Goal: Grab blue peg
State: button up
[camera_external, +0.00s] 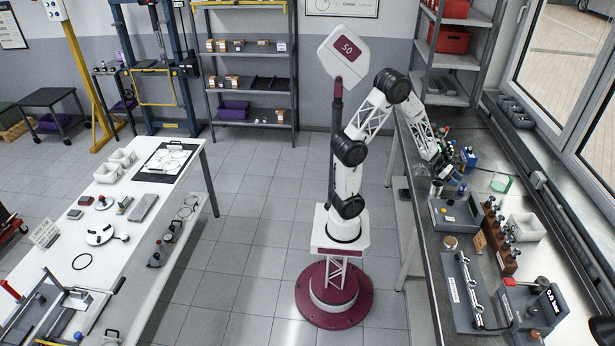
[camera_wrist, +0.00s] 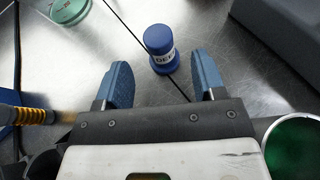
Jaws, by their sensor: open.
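The blue peg (camera_wrist: 159,41) appears in the wrist view as a blue cylinder with a rounded top, a white label band with dark letters and a wider blue base. It stands on the metal bench. In the wrist view the peg lies between and slightly beyond the fingertips, with gaps on both sides. My gripper (camera_external: 454,180) hangs low over the bench in the external view.
A green-tinted clear dish (camera_wrist: 70,10) lies at upper left in the wrist view. A metal cup with a green interior (camera_wrist: 293,145) is at lower right. A yellow-ringed tool (camera_wrist: 32,115) is at left. A grey box (camera_wrist: 290,35) stands at upper right.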

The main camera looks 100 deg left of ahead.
aim_at(464, 185)
jog(key=shift+w+d, duration=0.1)
dwell(0.3)
jog(key=shift+x, duration=2.55)
grip_shut()
jog(key=shift+r, duration=0.2)
notch_tip(464, 185, up, 10)
jog(key=shift+f, duration=0.15)
jog(key=shift+w, duration=0.1)
